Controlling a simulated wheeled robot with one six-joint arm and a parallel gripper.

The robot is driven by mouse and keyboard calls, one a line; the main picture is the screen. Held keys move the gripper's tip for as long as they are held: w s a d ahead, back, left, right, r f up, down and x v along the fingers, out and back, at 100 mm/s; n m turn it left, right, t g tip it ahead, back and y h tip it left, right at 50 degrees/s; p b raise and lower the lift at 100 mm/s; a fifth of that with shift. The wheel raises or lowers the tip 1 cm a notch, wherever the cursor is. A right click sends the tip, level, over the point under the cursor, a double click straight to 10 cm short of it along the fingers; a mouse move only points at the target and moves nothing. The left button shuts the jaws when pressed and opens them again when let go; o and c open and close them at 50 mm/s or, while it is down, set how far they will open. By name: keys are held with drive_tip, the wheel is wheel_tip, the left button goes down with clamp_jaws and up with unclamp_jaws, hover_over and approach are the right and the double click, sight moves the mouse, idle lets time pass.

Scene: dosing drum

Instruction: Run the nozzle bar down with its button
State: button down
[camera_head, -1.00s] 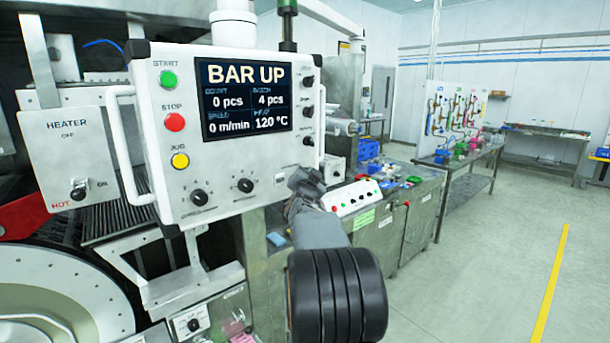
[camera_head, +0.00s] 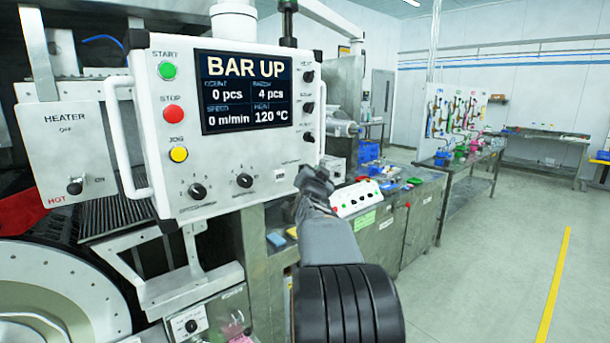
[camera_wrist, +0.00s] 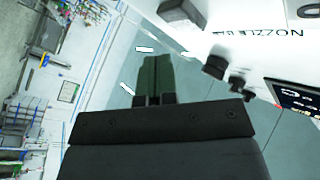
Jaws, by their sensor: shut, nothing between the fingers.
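The white control panel (camera_head: 235,150) stands at left centre in the head view. Its screen (camera_head: 246,92) reads BAR UP, 0 pcs, 4 pcs, 0 m/min and 120 °C. Green START (camera_head: 168,71), red STOP (camera_head: 173,113) and yellow JOG (camera_head: 179,154) buttons line its left side. Several black controls (camera_head: 308,107) line its right side; their labels are too small to read. My gripper (camera_head: 314,176) is shut and empty by the panel's lower right corner. In the wrist view its fingers (camera_wrist: 154,76) point at open space beside black knobs (camera_wrist: 214,66). I cannot make out the nozzle bar.
A white handle (camera_head: 322,120) runs along the panel's right edge, close to my gripper. A heater box (camera_head: 70,150) and a large pale drum (camera_head: 50,280) are at left. A smaller button box (camera_head: 355,198) sits on the steel cabinet behind my gripper. The floor at right is clear.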

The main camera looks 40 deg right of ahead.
drive_tip(key=s+b, duration=0.1)
drive_tip(key=s, duration=0.1)
drive_tip(key=s+b, duration=0.1)
drive_tip(key=b, duration=0.1)
drive_tip(key=shift+s+a, duration=0.2)
drive_tip(key=shift+s, duration=0.2)
idle(0.5)
drive_tip(key=a+f+n+g+y, duration=0.25)
drive_tip(key=a+f+y, duration=0.3)
drive_tip(key=f, duration=0.35)
drive_tip(key=a+f+n+g+y, duration=0.1)
drive_tip(key=a+f+n+y, duration=0.4)
drive_tip(key=f, duration=0.5)
drive_tip(key=s+a+f+n+g+y, duration=0.1)
drive_tip(key=s+a+f+n+g, duration=0.1)
drive_tip(key=s+a, duration=0.3)
drive_tip(key=s+a+f+n+g+y, duration=0.1)
drive_tip(key=s+a+f+n, duration=0.3)
drive_tip(key=a, duration=1)
drive_tip(key=s+a+f+n+g+y, duration=0.2)
drive_tip(key=s+a+f+n, duration=0.2)
drive_tip(key=a, duration=0.6)
drive_tip(key=shift+s+f+g, duration=0.25)
drive_tip(key=shift+s+g, duration=0.1)
drive_tip(key=shift+s, duration=0.5)
